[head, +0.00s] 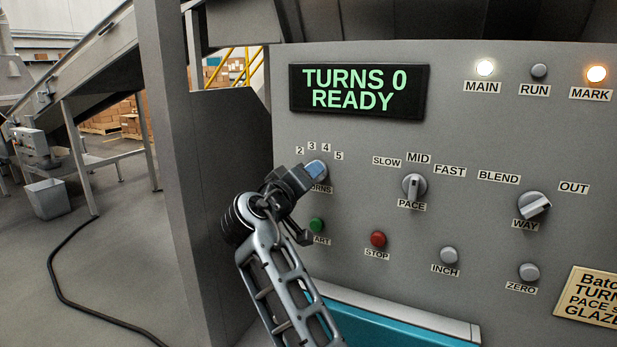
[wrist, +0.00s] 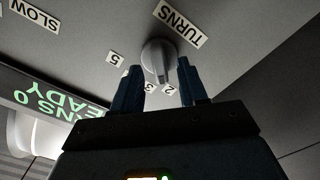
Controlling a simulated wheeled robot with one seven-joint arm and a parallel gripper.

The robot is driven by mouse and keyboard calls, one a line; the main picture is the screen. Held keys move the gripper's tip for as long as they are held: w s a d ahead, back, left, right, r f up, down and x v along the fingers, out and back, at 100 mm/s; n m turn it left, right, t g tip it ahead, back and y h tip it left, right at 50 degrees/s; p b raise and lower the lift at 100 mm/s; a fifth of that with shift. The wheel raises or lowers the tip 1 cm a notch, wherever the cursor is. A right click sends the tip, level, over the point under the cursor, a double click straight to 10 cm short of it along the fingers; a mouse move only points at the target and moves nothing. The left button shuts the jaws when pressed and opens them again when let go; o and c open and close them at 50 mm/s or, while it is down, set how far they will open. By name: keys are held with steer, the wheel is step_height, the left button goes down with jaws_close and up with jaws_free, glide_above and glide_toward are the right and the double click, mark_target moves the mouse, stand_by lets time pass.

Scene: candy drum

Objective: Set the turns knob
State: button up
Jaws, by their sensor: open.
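The turns knob (wrist: 158,60) is a round grey dial with a raised ridge, under the TURNS label (wrist: 180,23) in the upside-down wrist view. Its ridge points toward the 2 and 3 marks, closer to the 2. My gripper (wrist: 160,68) is open, with one dark blue finger on each side of the knob; I cannot tell whether they touch it. In the head view my gripper (head: 316,170) covers the knob and part of its label. The 2, 3, 4 and 5 marks (head: 319,149) show above it. The display (head: 357,91) reads TURNS 0 READY.
The pace knob (head: 414,186) and way knob (head: 532,206) sit to the right. The green start button (head: 317,225) and red button (head: 378,240) are close below my gripper. The MAIN lamp (head: 485,68) and MARK lamp (head: 596,74) are lit. A grey post (head: 185,150) stands left.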

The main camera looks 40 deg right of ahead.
steer(key=b+v, duration=0.1)
steer(key=v, duration=0.5)
steer(key=shift+s+a, duration=0.15)
steer(key=shift+a, duration=0.25)
